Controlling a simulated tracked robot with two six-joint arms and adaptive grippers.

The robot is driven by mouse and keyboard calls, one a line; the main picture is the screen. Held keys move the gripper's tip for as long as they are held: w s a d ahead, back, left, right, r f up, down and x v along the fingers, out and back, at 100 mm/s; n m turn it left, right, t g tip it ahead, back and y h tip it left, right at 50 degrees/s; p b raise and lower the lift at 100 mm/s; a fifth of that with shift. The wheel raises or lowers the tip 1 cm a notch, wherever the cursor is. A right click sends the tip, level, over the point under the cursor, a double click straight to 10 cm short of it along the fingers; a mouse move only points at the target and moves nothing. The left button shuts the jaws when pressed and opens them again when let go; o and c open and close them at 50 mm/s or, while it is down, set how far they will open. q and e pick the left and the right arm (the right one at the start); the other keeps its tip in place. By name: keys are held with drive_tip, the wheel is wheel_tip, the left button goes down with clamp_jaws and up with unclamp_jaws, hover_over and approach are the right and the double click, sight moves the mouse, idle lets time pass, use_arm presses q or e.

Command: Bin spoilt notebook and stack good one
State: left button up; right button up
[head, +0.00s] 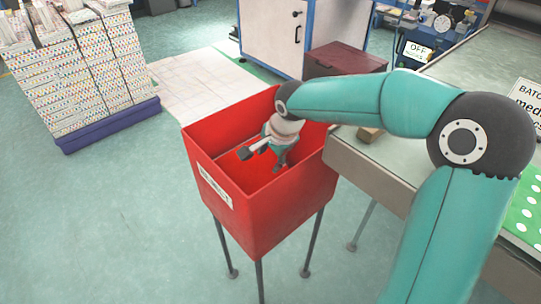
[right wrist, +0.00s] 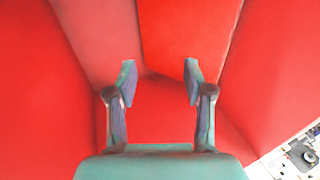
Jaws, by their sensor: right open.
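My right gripper (head: 262,159) reaches down into the mouth of the red bin (head: 222,165), which stands on thin legs beside the table. In the right wrist view the same gripper (right wrist: 160,83) has its two fingers apart with nothing between them. Bare red walls of the bin (right wrist: 190,30) surround it there, and I see no notebook inside, though the gripper hides part of the bottom. Tall stacks of patterned notebooks or paper blocks (head: 80,75) stand at the back left on a blue pallet (head: 108,126). My left gripper is not in view.
The table (head: 380,165) is right of the bin, with a small brown block (head: 369,134) near its edge. A green dotted sheet (head: 522,215) and a batch sign (head: 525,100) are at the right. A dark red box (head: 343,60) stands behind. Floor left of the bin is clear.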

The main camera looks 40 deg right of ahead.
wheel_tip(320, 180, up, 18)
drive_tip(key=p, duration=1.3)
idle(0.7)
drive_tip(key=shift+r, duration=0.1)
